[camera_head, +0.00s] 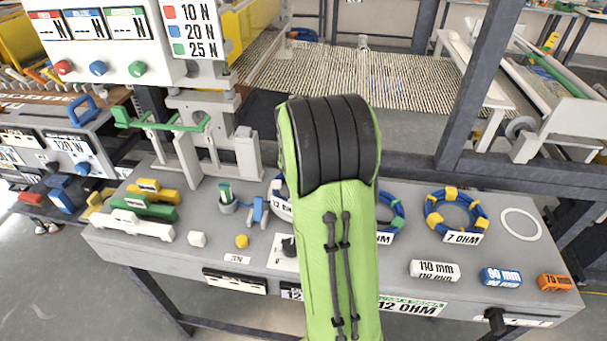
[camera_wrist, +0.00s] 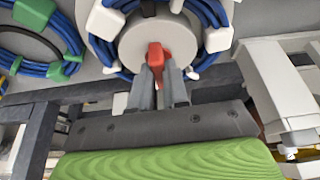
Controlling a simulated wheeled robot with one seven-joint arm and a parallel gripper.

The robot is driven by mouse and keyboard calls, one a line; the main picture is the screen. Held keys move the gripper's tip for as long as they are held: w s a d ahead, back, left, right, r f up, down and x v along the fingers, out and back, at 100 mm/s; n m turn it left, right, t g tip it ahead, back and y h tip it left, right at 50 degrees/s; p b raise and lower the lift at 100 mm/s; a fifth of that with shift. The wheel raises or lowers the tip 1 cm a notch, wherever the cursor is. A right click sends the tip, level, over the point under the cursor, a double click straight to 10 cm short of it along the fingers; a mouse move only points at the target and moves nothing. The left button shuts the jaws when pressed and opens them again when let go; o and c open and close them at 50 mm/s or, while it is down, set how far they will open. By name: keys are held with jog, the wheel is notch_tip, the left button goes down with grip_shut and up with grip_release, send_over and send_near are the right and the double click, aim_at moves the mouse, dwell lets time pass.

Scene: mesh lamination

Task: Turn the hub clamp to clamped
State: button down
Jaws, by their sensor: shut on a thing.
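The hub clamp's red lever (camera_wrist: 155,54) shows in the wrist view, at the middle of a round pale grey hub (camera_wrist: 133,47). My gripper (camera_wrist: 162,76) is shut on the red lever, with one grey finger on each side of it. The fingers cover the lower part of the lever and some of the hub face. A blue cable coil (camera_wrist: 105,50) with white clips lies around the hub. In the head view my green arm hides the gripper and the lever.
A blue coil with green clips (camera_wrist: 65,40) lies left of the hub in the wrist view. In the head view, a coil with yellow clips (camera_head: 455,210), a white ring (camera_head: 520,224) and labelled blocks (camera_head: 435,270) are on the grey bench (camera_head: 400,268). A clamp stand (camera_head: 200,135) rises at left.

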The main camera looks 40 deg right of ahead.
jog(key=shift+s+a+f, duration=0.15)
jog(key=shift+f, duration=0.15)
jog(key=c, duration=1.1)
grip_release()
jog(key=shift+r, duration=0.15)
jog(key=shift+r, duration=0.3)
jog(key=p+v, duration=0.2)
jog(key=v, duration=0.5)
jog(key=p+v, duration=0.2)
jog(key=v, duration=0.6)
jog(key=shift+w, duration=0.2)
